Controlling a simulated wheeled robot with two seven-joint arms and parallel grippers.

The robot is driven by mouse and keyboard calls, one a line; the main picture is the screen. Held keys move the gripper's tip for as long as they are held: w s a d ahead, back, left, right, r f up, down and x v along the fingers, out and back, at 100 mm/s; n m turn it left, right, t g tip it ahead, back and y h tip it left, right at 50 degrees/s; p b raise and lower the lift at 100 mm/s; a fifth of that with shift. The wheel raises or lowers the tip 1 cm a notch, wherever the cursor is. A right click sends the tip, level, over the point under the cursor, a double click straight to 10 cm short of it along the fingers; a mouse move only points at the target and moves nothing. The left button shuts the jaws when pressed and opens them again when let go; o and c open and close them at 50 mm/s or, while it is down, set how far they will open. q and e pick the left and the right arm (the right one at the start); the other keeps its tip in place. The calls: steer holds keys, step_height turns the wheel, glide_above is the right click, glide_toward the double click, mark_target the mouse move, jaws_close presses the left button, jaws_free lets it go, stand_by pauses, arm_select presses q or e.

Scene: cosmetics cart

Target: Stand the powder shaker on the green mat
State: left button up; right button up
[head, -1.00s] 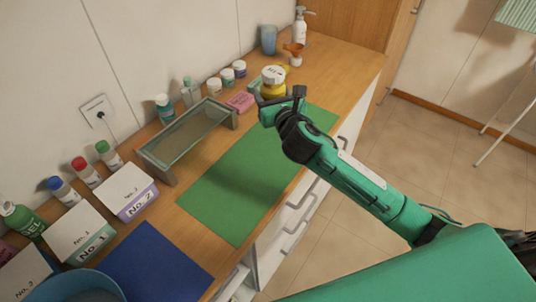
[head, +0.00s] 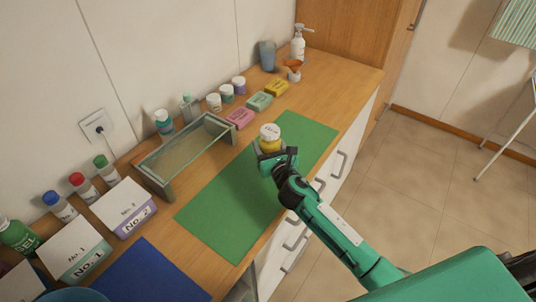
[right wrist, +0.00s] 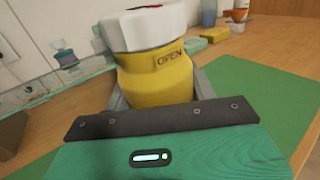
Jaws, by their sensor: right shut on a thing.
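The powder shaker is a yellow bottle with a white cap (head: 269,138). It also shows close up in the right wrist view (right wrist: 157,75), upright or nearly so, with the word OPEN on its shoulder. My right gripper (head: 270,153) is shut on the shaker, around its lower body. The green mat (head: 225,212) lies flat on the wooden counter, and the shaker shows over its far part. The shaker's base is hidden by the gripper, so I cannot tell whether it touches the mat. My left gripper is not in view.
A glass-topped riser (head: 185,150) stands left of the mat. Pink (head: 240,118), green and yellow soap bars lie beyond it. Labelled boxes (head: 122,207) and a blue mat (head: 150,275) are at the near left. The green mat's near part is clear.

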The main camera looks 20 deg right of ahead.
steer(key=shift+f+b, duration=0.45)
steer(key=shift+f, duration=1.55)
steer(key=o, duration=0.6)
steer(key=shift+f, duration=0.2)
steer(key=o, duration=0.4)
steer(key=shift+r, duration=0.15)
steer(key=shift+s+r, duration=0.1)
steer(key=s, duration=0.3)
steer(key=s+b, duration=0.1)
steer(key=s, duration=0.3)
steer(key=s+b, duration=0.1)
steer(key=s, duration=0.2)
steer(key=shift+s+d, duration=0.2)
steer(key=shift+d, duration=0.2)
steer(key=shift+s, duration=0.75)
